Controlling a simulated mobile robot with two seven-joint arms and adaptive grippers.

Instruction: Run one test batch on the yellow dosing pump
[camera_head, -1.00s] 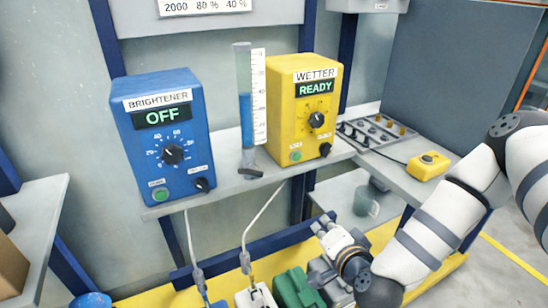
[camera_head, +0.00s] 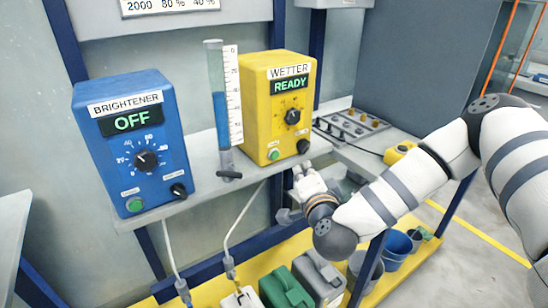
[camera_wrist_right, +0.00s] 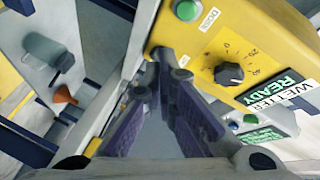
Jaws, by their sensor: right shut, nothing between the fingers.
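The yellow dosing pump (camera_head: 262,106), labelled WETTER, stands on the shelf with its display (camera_head: 289,85) reading READY. It has a black dial (camera_head: 292,116), a green button (camera_head: 273,154) and a black selector knob (camera_head: 303,146). In the right wrist view the green button (camera_wrist_right: 187,10) carries a DOSE label, and the dial (camera_wrist_right: 229,72) faces me. My right gripper (camera_head: 300,170) is shut and empty just below the pump's lower right front. In the wrist view its fingertips (camera_wrist_right: 166,72) overlap the selector area; I cannot tell if they touch it. My left gripper is out of view.
A blue BRIGHTENER pump (camera_head: 120,160) reading OFF stands left. A measuring cylinder (camera_head: 214,60) with blue liquid and a scale stands between the pumps. Green (camera_head: 280,290) and grey (camera_head: 318,275) canisters stand below. A yellow box (camera_head: 399,152) lies right.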

